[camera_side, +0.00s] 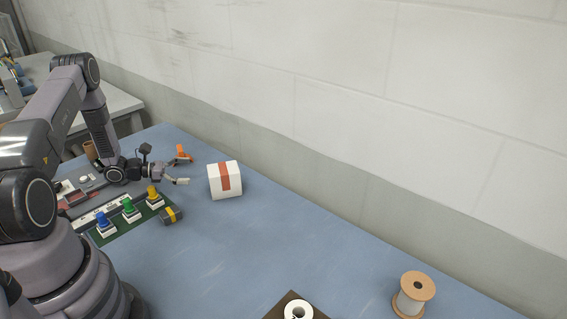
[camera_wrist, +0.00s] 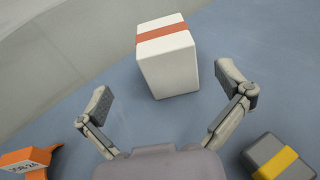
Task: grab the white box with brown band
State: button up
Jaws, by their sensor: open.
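The white box with brown band (camera_side: 216,182) stands upright on the blue table, to the right of my gripper (camera_side: 184,169) in the side view. Its band is reddish-brown and runs over the top and down one side. In the wrist view the white box (camera_wrist: 170,72) is ahead, near the top middle, beyond and between the two fingertips. My gripper (camera_wrist: 165,97) is open, with its fingers spread wide and nothing between them. A gap of table shows between the fingers and the box.
A grey box with yellow band (camera_side: 171,215) and an orange object (camera_side: 183,154) lie close to my gripper. Blue, green and yellow buttons (camera_side: 129,207) stand at the left. A spool (camera_side: 412,296) and white roll (camera_side: 298,311) are far off. The wall (camera_side: 400,130) runs behind.

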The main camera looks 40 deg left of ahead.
aim_at(220, 169)
jog(key=x, duration=0.4)
jog(key=shift+w+d, duration=0.25)
jog(key=shift+w, duration=0.05)
jog(key=x, duration=0.5)
jog(key=shift+d+r, duration=0.2)
jog(key=shift+r, duration=0.1)
jog(key=c, duration=1.2)
jog(key=shift+o, duration=0.2)
jog(key=shift+r, duration=0.1)
